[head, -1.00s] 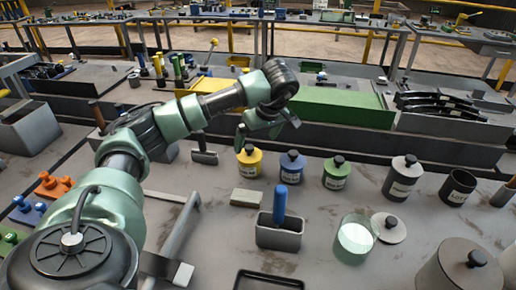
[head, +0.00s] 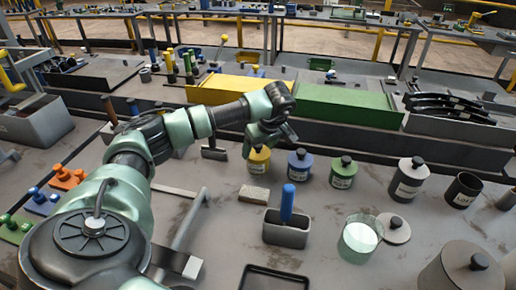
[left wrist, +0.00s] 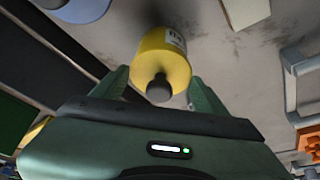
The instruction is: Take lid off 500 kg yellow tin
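The yellow tin (head: 259,161) stands on the grey bench, with a dark-knobbed lid on it. It also shows in the left wrist view (left wrist: 165,48), with its black knob (left wrist: 159,89) toward my gripper and a white label on its side. My left gripper (head: 262,143) is above the tin in the head view and partly hides its top. In the left wrist view the two green fingers of my left gripper (left wrist: 160,88) are spread on either side of the knob, apart from it. My right gripper is not in view.
A blue tin (head: 299,166) and a green tin (head: 343,173) stand to the right, then a grey tin (head: 408,180). A wooden block (head: 255,194) and a grey holder with a blue handle (head: 286,230) lie nearer. A yellow box (head: 233,89) stands behind.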

